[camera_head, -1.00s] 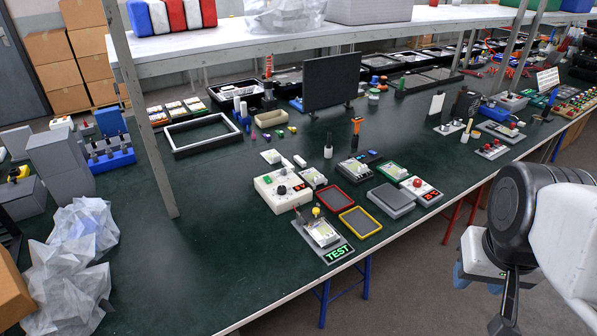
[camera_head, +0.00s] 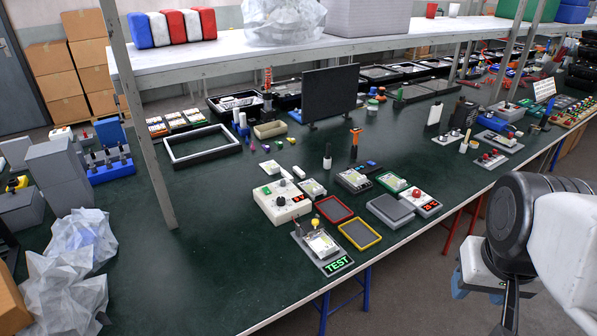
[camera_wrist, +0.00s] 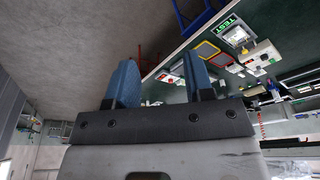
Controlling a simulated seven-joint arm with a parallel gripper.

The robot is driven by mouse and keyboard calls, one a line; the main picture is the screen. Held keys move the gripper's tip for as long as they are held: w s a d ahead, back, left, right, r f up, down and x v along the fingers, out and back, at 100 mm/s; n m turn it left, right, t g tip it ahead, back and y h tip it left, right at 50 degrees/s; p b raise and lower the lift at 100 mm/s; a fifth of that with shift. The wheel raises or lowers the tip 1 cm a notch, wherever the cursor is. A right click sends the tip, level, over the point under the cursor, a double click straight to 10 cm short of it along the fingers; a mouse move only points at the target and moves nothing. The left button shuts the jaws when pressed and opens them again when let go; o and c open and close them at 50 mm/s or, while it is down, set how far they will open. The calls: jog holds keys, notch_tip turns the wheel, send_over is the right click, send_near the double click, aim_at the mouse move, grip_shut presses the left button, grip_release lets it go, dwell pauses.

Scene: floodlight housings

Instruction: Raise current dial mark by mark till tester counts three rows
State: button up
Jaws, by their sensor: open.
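A white box with dark dials (camera_head: 283,203) stands on the green table, near the middle of the head view. A small green patch shows on its top left; its dial marks are too small to read. In front of it is a grey test station (camera_head: 325,248) with a lit green TEST sign, a pale board and a yellow knob. In the wrist view the station (camera_wrist: 235,35) is at the upper right. My gripper (camera_wrist: 161,82) is open and empty, with blue fingers apart. In the head view it hangs at the lower right, off the table's front edge, far from the box.
A red tray (camera_head: 333,209), a yellow tray (camera_head: 360,234), a grey block (camera_head: 390,210) and a white box with a red button (camera_head: 420,203) lie right of the dial box. A shelf post (camera_head: 143,130) stands at left. The table left of the station is clear.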

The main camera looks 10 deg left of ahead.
jog(key=w+a+r+n, duration=0.2)
jog(key=w+a, duration=0.1)
jog(key=w, duration=0.7)
jog(key=w+a+r+n, duration=0.2)
jog(key=w+a+n, duration=0.15)
jog(key=w, duration=0.65)
jog(key=n+g, duration=0.2)
jog(key=n, duration=1)
send_over(283, 180)
jog(key=f, duration=2.5)
jog(key=shift+s+d+f, duration=0.3)
jog(key=shift+s+f, duration=0.05)
jog(key=shift+a+f, duration=0.3)
jog(key=shift+f, duration=0.1)
jog(key=shift+w+f, duration=0.2)
jog(key=shift+f, duration=3.6)
